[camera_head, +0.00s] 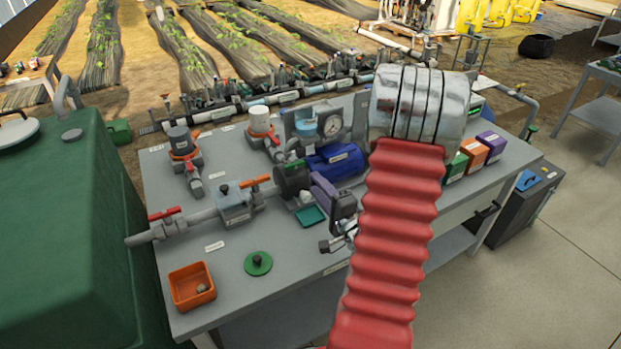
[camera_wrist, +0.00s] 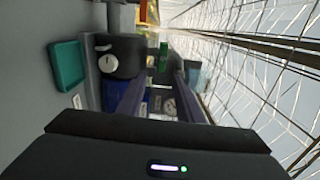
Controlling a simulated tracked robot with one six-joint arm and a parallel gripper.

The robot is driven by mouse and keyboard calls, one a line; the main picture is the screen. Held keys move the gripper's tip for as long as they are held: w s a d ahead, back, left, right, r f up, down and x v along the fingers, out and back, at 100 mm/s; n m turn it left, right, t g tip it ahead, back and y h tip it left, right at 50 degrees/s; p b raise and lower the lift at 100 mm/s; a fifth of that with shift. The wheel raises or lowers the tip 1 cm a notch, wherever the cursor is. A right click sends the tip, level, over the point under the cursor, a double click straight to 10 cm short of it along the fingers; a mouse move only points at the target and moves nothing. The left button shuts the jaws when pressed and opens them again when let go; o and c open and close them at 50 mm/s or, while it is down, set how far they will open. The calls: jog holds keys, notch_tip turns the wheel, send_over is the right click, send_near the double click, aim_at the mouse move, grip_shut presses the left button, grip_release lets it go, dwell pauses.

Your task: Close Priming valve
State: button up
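A red-handled valve (camera_head: 166,213) sits on the grey pipe at the left of the bench, its handle roughly along the pipe. An orange-handled valve (camera_head: 255,181) sits farther right, beside the pump, its handle also roughly along the pipe. The labels are too small to read, so I cannot tell which is the Priming valve. My gripper (camera_head: 321,187) is above the bench by the blue pump motor (camera_head: 335,162), right of both valves. In the wrist view my gripper (camera_wrist: 160,92) shows two purple fingers apart, with nothing seen between them.
A teal tray (camera_head: 311,216) lies below my gripper. An orange bin (camera_head: 191,287) and a green disc (camera_head: 258,263) are at the bench front. A pressure gauge (camera_head: 330,124) stands behind the pump. Coloured boxes (camera_head: 474,155) are at right; a green tank (camera_head: 65,240) stands left.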

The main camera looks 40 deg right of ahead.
jog(key=shift+v, duration=1.25)
jog(key=w+a+r+n+g, duration=0.7)
jog(key=a+r+n, duration=0.1)
jog(key=a+n, duration=0.4)
jog(key=s+a+r+n+g+y, duration=0.2)
jog(key=s+a+r+n, duration=0.1)
jog(key=s+a, duration=0.5)
jog(key=s+a+r+n+g+y, duration=0.2)
jog(key=s+a+n, duration=0.4)
jog(key=a, duration=0.8)
jog(key=s+y, duration=0.1)
jog(key=s, duration=0.1)
jog(key=shift+s+a+r+n+g, duration=0.3)
jog(key=shift+r+g, duration=0.05)
jog(key=shift+g, duration=0.05)
